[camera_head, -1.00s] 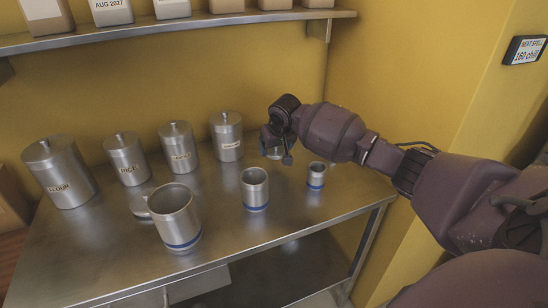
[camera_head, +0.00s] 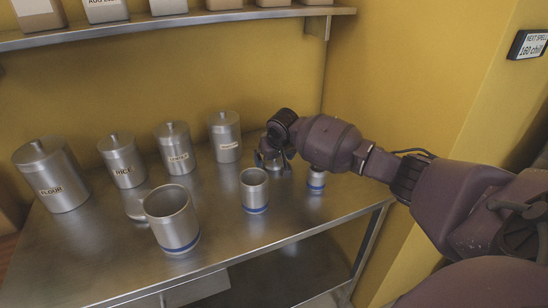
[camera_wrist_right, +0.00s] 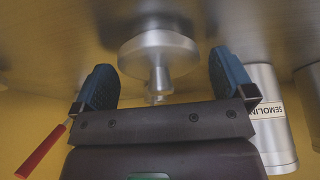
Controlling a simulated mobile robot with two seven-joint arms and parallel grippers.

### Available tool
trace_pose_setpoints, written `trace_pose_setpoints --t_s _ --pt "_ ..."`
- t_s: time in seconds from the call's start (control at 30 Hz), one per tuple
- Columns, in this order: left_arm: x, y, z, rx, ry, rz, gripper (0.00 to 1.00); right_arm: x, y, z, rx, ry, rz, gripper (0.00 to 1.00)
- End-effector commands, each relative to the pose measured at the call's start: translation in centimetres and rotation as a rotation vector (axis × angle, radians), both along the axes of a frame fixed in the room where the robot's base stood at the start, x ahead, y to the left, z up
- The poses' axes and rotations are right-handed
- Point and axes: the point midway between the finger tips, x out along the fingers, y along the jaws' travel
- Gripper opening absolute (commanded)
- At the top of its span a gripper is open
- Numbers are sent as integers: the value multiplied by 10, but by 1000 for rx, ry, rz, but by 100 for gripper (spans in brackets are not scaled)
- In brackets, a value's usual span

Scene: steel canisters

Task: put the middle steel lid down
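The middle steel lid (camera_wrist_right: 158,52), a round disc with a knob, sits on the metal counter with its knob toward my right gripper (camera_wrist_right: 163,68). The blue fingers are spread on either side of the knob, with a gap on both sides. In the head view the lid (camera_head: 270,162) shows partly under my right gripper (camera_head: 274,153), at the back right of the counter. The middle open steel canister (camera_head: 255,192), with a blue band, stands just in front of it. My left gripper is out of view.
A larger blue-banded canister (camera_head: 172,222) stands front left, with another lid (camera_head: 136,204) flat behind it. A small one (camera_head: 316,181) stands close right of my gripper. Several lidded, labelled canisters (camera_head: 122,160) line the back. A shelf (camera_head: 190,22) runs above.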

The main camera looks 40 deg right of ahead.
Motion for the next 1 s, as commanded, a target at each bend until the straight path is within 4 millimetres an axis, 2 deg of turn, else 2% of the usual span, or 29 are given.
trace_pose_setpoints --t_s 0.23,0.53,0.7,1.0 --pt "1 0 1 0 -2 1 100 -1 0 7 0 -3 1 100" --pt "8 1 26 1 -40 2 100 -19 4 59 -1 -10 1 100" --pt "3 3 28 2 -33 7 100 -31 7 88 0 -8 2 100" --pt "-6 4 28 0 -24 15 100 -43 11 113 0 -2 0 100"
